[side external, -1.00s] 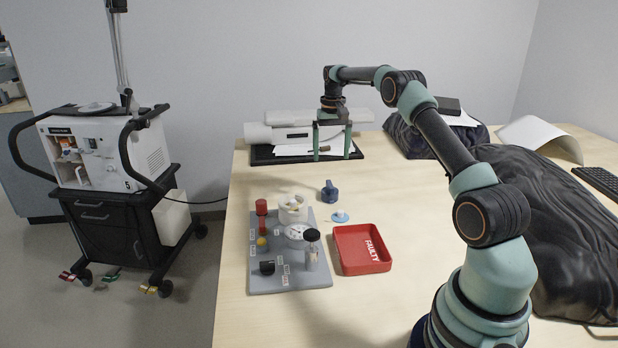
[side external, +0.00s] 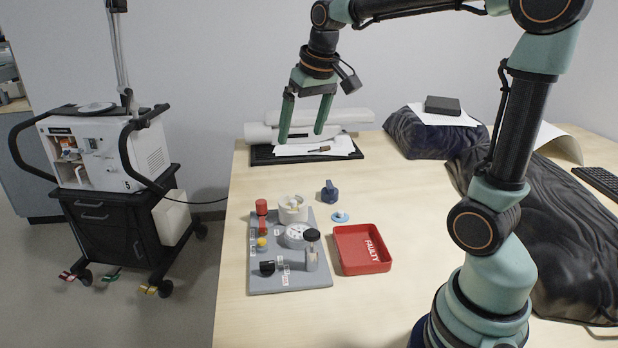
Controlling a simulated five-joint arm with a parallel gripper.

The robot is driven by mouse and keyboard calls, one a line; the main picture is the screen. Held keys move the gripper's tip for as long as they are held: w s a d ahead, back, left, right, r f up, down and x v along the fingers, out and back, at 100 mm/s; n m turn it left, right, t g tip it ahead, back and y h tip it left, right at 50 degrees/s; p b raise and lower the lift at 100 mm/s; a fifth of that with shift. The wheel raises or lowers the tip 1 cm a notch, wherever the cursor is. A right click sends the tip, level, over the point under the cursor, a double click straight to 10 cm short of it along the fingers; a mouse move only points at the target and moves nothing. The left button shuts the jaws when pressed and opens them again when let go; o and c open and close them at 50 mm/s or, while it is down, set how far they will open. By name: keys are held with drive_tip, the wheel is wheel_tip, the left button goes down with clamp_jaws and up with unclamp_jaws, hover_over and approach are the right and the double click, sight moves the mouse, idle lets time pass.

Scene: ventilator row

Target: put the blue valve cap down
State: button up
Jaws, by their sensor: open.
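The blue valve cap (side external: 329,191) is a small dark blue piece with a raised knob. It stands upright on the bare table, behind a light blue disc (side external: 340,217) and to the right of the grey board. My gripper (side external: 302,134) hangs from the arm with its two green fingers spread and nothing between them. It is well above the table, up and to the left of the cap in the picture and apart from it.
The grey board (side external: 300,280) holds several parts, including a white cup, a gauge-like disc and a black-topped post. A red tray (side external: 363,250) marked FAULTY is beside it. A dark mat (side external: 345,154) with papers lies at the back. Table around the cap is mostly clear.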

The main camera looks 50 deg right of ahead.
drive_tip(key=s+a+f+n+t, duration=0.2)
drive_tip(key=s+a+f+n, duration=0.1)
drive_tip(key=s+a, duration=0.5)
drive_tip(key=s+f, duration=0.1)
drive_tip(key=s, duration=0.1)
drive_tip(key=shift+s+a+f+y, duration=0.2)
drive_tip(key=shift+s+a+y, duration=0.05)
drive_tip(key=shift+s+y, duration=0.15)
